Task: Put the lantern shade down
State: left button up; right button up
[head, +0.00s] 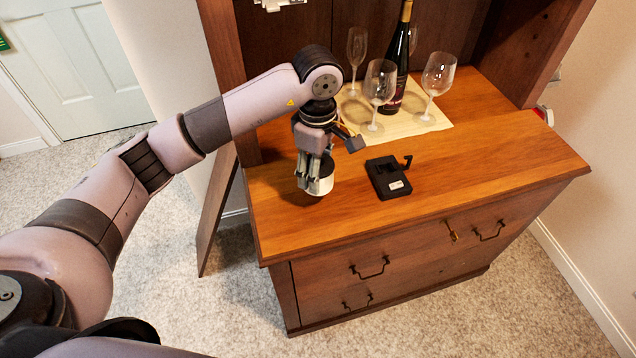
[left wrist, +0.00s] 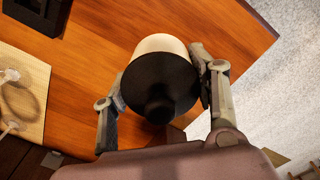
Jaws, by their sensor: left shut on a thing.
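The lantern shade (head: 321,186) is a small white cylinder in the head view, at the left part of the wooden hutch top. In the left wrist view the lantern shade (left wrist: 160,44) shows a white side and a dark round end facing the camera. My left gripper (head: 314,176) points down and is shut on the shade, with one finger on each side of it; its fingers also show in the left wrist view (left wrist: 163,88). The shade is at or just above the wood; I cannot tell whether it touches. My right gripper is not in view.
A black device with a hook (head: 388,177) lies right of the shade on the hutch top (head: 480,165). Behind it, a pale mat (head: 400,127) bears a dark bottle (head: 397,65) and several wine glasses (head: 438,75). The counter's front right is clear. A drop-off lies at the front edge.

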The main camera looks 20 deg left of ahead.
pick_arm(q)
jog(key=shift+f, duration=1.05)
notch_tip(320, 180, down, 3)
jog(key=shift+f, duration=0.35)
jog(key=o, duration=1.2)
jog(key=shift+c, duration=0.2)
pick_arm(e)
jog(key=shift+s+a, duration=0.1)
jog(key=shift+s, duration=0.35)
pick_arm(q)
jog(key=shift+r, duration=0.1)
